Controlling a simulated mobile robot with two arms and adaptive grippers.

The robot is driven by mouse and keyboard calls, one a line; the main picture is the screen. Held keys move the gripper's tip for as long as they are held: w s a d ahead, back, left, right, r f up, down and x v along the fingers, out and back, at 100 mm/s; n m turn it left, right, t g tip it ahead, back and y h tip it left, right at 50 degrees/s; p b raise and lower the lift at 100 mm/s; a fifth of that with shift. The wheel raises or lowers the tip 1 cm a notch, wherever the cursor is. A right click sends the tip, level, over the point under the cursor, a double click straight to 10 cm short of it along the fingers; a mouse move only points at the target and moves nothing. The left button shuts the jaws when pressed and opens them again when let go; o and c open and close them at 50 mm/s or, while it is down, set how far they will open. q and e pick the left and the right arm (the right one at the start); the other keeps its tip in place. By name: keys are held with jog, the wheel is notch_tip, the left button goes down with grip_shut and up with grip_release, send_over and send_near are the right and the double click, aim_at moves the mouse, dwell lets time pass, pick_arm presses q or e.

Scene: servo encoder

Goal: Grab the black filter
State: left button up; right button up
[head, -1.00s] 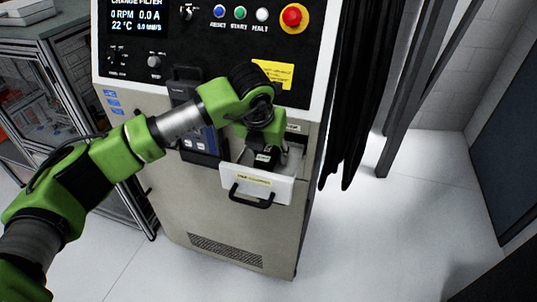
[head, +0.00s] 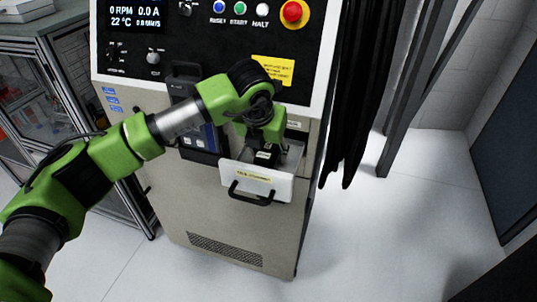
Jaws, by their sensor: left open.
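The black filter (head: 264,155) is a small dark block with a white label, inside the pulled-out white drawer (head: 256,181) of the machine. My left gripper (head: 266,144) points down into the drawer, right at the filter. Its fingers are mostly hidden by the wrist and the drawer front. It is open, and I cannot tell whether the fingers touch the filter. My right gripper is not in view.
The drawer has a black handle (head: 251,198) on its front. The beige machine (head: 215,225) has a control panel with buttons and a red stop knob (head: 293,12) above. Black curtains (head: 357,90) hang to the right. The white floor (head: 400,240) at right is clear.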

pick_arm(q)
jog(key=c, duration=1.2)
jog(key=shift+r+p, duration=0.3)
jog(key=shift+p, duration=0.3)
